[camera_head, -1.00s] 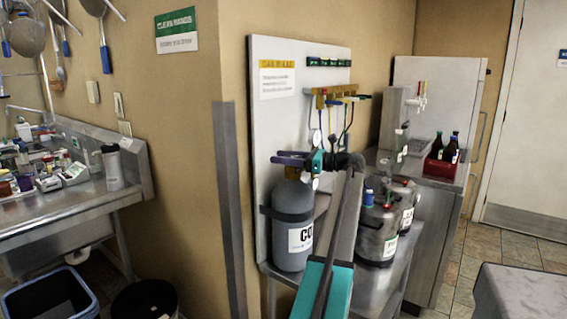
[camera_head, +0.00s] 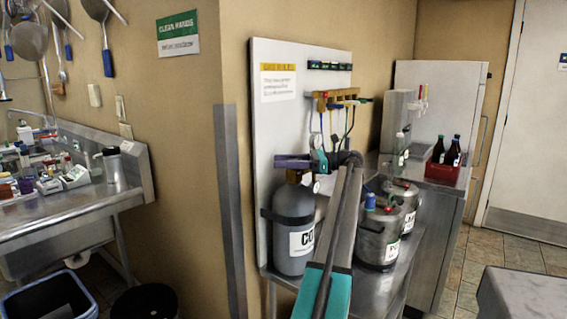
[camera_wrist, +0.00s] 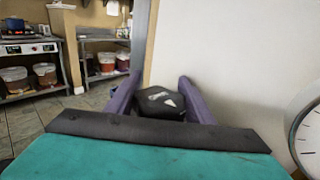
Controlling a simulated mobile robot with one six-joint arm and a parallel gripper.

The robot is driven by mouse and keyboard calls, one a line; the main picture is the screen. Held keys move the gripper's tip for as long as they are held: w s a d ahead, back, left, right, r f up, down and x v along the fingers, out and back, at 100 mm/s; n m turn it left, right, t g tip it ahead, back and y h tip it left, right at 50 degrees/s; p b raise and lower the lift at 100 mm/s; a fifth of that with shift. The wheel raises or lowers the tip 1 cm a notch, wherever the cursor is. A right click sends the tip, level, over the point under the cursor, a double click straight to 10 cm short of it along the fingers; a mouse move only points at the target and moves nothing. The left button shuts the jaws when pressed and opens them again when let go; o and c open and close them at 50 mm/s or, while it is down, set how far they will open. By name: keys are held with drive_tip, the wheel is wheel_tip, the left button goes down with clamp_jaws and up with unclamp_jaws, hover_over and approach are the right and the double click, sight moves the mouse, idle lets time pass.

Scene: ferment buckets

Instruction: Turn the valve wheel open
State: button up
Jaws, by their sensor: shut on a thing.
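The grey CO2 cylinder (camera_head: 294,232) stands upright on a metal shelf against a white panel. The valve wheel (camera_wrist: 160,101) is dark, with a pale mark on it, and sits between my two purple fingers in the wrist view. My gripper (camera_wrist: 164,97) is shut on it from both sides. In the head view my gripper (camera_head: 290,161) is at the top of the cylinder, and its fingers hide the wheel there. How far the wheel is turned I cannot tell.
A round gauge (camera_wrist: 309,138) is close on the right in the wrist view. Metal kegs (camera_head: 380,238) stand right of the cylinder, and a hose rack (camera_head: 335,95) hangs above on the panel. A sink counter (camera_head: 70,215) is at left.

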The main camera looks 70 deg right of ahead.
drive_tip(key=shift+w+a, duration=0.1)
drive_tip(key=o, duration=0.8)
drive_tip(key=shift+s+r+p, duration=0.15)
drive_tip(key=shift+s+p, duration=0.1)
drive_tip(key=shift+p, duration=0.55)
